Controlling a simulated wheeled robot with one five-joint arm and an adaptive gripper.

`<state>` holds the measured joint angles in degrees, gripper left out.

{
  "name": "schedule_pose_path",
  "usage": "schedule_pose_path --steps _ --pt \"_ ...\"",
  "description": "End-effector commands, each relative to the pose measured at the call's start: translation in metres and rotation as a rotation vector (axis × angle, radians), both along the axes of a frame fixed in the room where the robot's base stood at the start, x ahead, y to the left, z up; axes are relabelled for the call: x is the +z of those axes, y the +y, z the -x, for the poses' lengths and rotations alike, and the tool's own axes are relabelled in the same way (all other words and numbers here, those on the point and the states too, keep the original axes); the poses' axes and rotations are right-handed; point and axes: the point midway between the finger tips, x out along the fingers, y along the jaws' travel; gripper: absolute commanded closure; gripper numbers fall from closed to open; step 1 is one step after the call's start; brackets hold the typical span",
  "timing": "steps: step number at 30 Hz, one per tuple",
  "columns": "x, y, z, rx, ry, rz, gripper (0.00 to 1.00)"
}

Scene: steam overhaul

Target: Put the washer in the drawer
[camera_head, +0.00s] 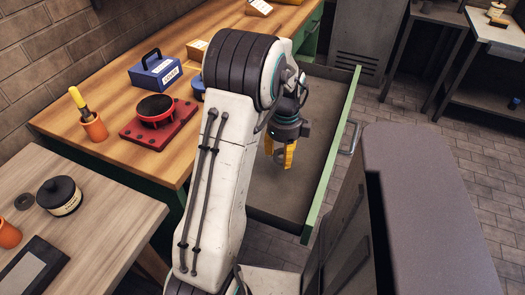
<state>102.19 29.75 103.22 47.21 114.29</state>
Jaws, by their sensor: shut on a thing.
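A green-fronted drawer (333,153) stands pulled open at the right end of the wooden workbench, and its grey floor looks bare where it shows. My gripper (279,160), with yellow fingers, points down over the open drawer. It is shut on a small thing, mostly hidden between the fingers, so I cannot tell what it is.
The workbench (104,88) holds a red plate with a black-topped part (155,108), a blue box (156,71) and an orange pot (94,127). A black jar (59,196) stands near the ring. A grey cabinet (430,200) stands right of the drawer.

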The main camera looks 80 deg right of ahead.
Motion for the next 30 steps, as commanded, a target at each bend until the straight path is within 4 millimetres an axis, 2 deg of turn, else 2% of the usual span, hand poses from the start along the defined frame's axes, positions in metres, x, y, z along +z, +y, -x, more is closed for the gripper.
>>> schedule_pose_path --steps 6,12,23,30 --pt "-0.025 -0.028 -0.033 0.005 0.0 0.0 0.86" --pt "-0.041 -0.045 -0.053 0.004 0.001 0.001 0.86" --pt "-0.052 -0.053 -0.062 0.001 0.001 0.001 0.86" --pt "-0.077 -0.052 -0.062 0.001 0.0 -0.003 0.86"
